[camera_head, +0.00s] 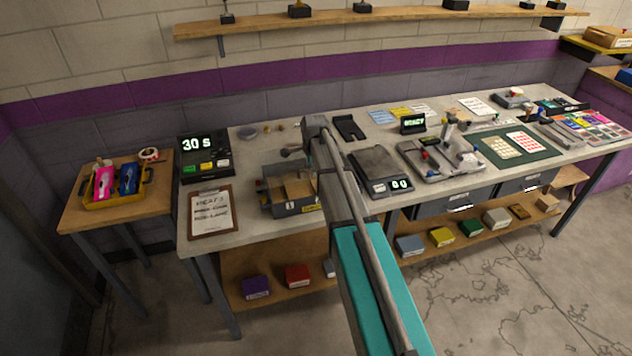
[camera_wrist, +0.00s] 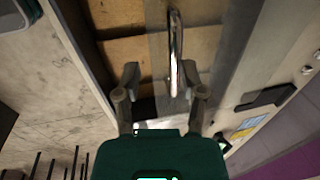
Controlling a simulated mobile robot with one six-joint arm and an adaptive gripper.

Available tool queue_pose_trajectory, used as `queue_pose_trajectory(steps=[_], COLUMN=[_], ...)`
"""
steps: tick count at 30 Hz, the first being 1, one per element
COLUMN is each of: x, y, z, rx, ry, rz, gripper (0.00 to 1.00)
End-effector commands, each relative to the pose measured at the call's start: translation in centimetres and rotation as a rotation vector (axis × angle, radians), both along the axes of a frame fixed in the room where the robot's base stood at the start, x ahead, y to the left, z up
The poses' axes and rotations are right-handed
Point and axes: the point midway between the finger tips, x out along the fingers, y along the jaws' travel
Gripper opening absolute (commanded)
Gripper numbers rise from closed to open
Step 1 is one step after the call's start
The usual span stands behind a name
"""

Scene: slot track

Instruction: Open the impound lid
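The impound box (camera_head: 287,208) is a grey box with a yellow label, near the front edge of the bench. Brown wood-coloured compartments show inside it, also in the wrist view (camera_wrist: 118,18). I cannot tell how its lid stands. A shiny metal bar handle (camera_wrist: 175,50) runs up the wrist view, beyond and between my fingertips, nearer the right finger. My gripper (camera_wrist: 161,78) is open, its two fingers apart with nothing visibly held. In the head view my gripper (camera_head: 291,152) is above the back of the box; my arm hides the box's right side.
A clipboard (camera_head: 211,213) and a timer reading 30 s (camera_head: 204,155) stand left of the box. A side table (camera_head: 75,212) holds a yellow tray. A shelf (camera_head: 390,20) runs along the wall above.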

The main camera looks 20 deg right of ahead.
Motion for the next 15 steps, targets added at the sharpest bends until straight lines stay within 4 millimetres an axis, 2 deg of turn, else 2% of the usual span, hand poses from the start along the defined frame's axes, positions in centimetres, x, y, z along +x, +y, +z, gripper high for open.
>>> queue_pose_trajectory(steps=[1, 12, 14, 15], x=[-1.1, -6.3, -7.2, -6.8], y=[0.0, 0.0, 0.0, 0.0], z=[0.0, 0.0, 0.0, 0.8], rx=[0.0, 0.0, 0.0, 0.0], ry=[0.001, 0.001, 0.001, 0.0], rz=[0.0, -0.001, -0.001, -0.001], gripper=[0.51, 0.51, 0.51, 0.51])
